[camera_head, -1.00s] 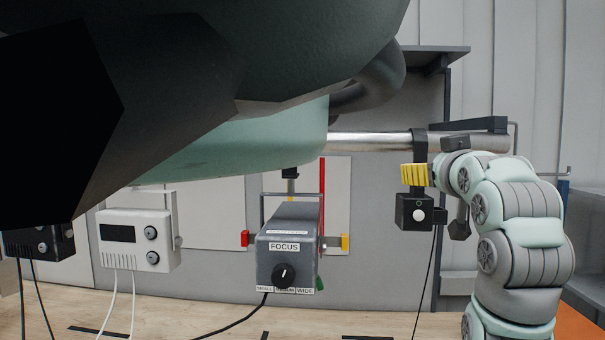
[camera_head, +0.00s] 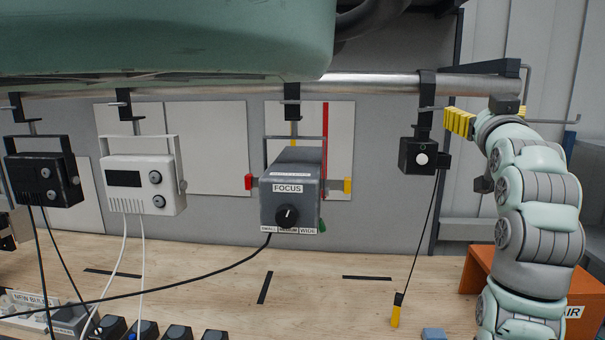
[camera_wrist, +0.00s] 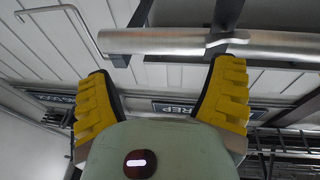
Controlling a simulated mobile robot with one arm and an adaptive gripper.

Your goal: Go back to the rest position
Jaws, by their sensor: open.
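My gripper (camera_head: 459,122) is at the end of my arm on the right of the head view. Its yellow finger pads show just right of and above the small black box with a round white button (camera_head: 421,158), which hangs from the metal rail (camera_head: 375,84). In the wrist view my gripper (camera_wrist: 155,75) has two yellow-padded fingers spread wide, with nothing between the pads. The rail (camera_wrist: 170,41) passes beyond the fingertips there; whether they touch it I cannot tell.
A grey FOCUS box (camera_head: 288,210), a white box (camera_head: 142,185) and a black box (camera_head: 42,180) hang from the rail.

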